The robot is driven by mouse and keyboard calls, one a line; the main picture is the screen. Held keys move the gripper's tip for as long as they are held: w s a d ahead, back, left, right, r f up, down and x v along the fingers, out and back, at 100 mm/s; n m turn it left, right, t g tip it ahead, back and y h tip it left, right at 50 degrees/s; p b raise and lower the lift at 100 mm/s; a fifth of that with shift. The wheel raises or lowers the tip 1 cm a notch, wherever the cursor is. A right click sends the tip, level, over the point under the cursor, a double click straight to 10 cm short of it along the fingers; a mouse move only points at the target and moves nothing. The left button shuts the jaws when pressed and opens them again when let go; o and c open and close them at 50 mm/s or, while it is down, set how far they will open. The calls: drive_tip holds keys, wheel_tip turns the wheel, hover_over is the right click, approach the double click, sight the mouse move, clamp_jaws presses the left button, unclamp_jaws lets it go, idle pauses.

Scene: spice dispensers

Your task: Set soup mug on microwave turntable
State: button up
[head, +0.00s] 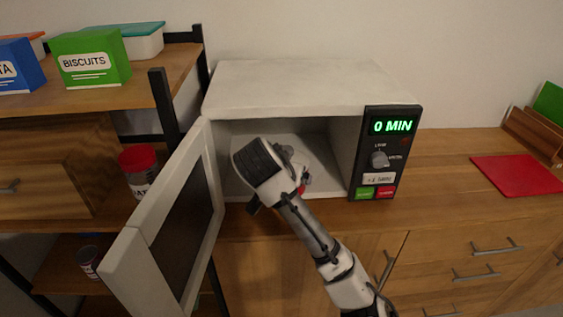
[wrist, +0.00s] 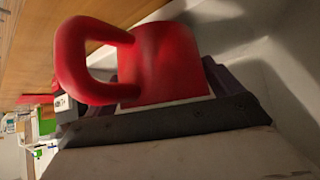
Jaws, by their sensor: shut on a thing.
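The soup mug (wrist: 170,60) is red and fills the top of the wrist view, with its loop handle (wrist: 75,60) toward the left. Dark fingers of my gripper (wrist: 172,88) are shut on it. In the head view my gripper (head: 292,172) is inside the open front of the microwave (head: 290,85); only a small bit of the red mug (head: 303,188) shows past it. The mug looks tilted in the wrist view, but its true lean is hard to tell. The turntable is not clearly visible; my arm hides much of the cavity floor.
The microwave door (head: 180,225) stands open to the left. The control panel (head: 385,155) on the right reads 0 MIN. A red-lidded jar (head: 138,162) stands behind the door. Counter right of the microwave is clear up to a red mat (head: 518,174).

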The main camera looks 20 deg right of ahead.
drive_tip(key=w, duration=0.2)
drive_tip(key=w+d, duration=0.1)
drive_tip(key=w, duration=0.1)
drive_tip(key=shift+w+d+r, duration=0.15)
drive_tip(key=shift+r, duration=0.05)
drive_tip(key=shift+w+d+p, duration=0.2)
drive_tip(key=shift+w+p, duration=0.05)
drive_tip(key=shift+w, duration=0.5)
drive_tip(key=shift+w+d+p, duration=0.25)
drive_tip(key=shift+w+p, duration=0.05)
drive_tip(key=shift+w, duration=0.4)
drive_tip(key=shift+w+d+p, duration=0.2)
drive_tip(key=shift+w+p, duration=0.05)
drive_tip(key=shift+w, duration=0.5)
drive_tip(key=shift+s+f, duration=0.1)
drive_tip(key=shift+f, duration=0.25)
drive_tip(key=shift+f, duration=0.1)
drive_tip(key=shift+f, duration=0.1)
drive_tip(key=o, duration=1.1)
drive_tip(key=shift+a+f, duration=0.1)
drive_tip(key=shift+o, duration=0.7)
